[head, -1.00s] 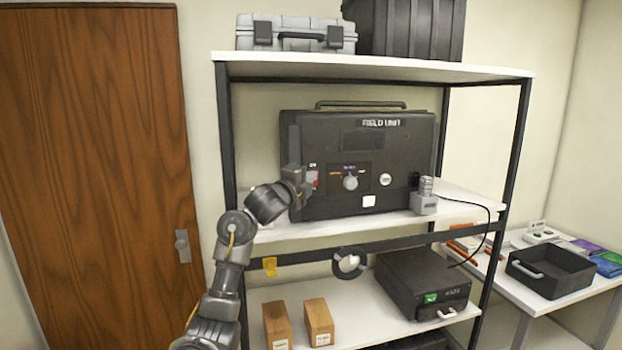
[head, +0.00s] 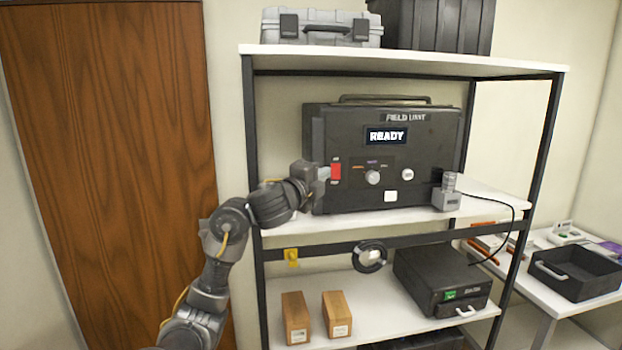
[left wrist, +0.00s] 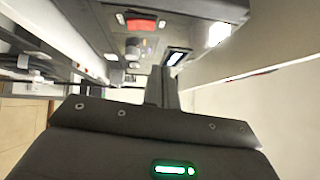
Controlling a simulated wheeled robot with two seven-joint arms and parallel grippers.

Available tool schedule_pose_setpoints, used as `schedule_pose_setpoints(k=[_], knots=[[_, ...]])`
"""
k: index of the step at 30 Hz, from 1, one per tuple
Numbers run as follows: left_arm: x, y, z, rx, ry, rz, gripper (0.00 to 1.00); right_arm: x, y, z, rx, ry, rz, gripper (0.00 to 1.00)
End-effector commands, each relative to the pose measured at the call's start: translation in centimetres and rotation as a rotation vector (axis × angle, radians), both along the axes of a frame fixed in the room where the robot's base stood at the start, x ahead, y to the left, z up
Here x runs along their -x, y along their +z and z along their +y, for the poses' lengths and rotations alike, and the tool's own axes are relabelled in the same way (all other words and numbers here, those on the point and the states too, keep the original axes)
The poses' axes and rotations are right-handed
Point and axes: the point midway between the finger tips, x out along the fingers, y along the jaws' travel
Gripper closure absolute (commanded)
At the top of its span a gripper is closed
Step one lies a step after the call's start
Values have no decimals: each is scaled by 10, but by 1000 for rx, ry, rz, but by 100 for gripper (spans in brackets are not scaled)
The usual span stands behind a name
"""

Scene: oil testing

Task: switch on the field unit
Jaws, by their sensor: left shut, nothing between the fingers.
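The field unit (head: 385,155) is a black case on the middle shelf, labelled FIELD UNIT. Its screen (head: 387,135) is lit and reads READY. A red switch (head: 336,171) sits at the left of its front panel, with a round knob (head: 373,177) to the right. My left gripper (head: 324,173) is shut and empty, its tip right beside the red switch; I cannot tell whether it touches. The left wrist view shows the red switch (left wrist: 141,25) and the shut fingers (left wrist: 162,86) close to the panel. My right gripper is not in view.
A metal fitting (head: 447,193) with a cable stands at the unit's right. The shelf's upright post (head: 252,140) is near my left arm. A black box (head: 440,280) and two small cartons (head: 337,314) sit below. A side table holds a black tray (head: 577,280).

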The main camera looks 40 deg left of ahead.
Motion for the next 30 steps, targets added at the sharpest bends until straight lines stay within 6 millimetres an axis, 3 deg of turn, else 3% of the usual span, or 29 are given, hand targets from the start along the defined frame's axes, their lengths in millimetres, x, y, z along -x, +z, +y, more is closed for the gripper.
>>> schedule_pose_setpoints(k=[4,10,30], knots=[[23,4,-4,-6,0,0,100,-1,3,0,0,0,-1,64],[39,4,-6,-2,1,0,100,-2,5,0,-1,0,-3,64],[41,2,-5,6,0,4,100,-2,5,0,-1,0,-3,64]])
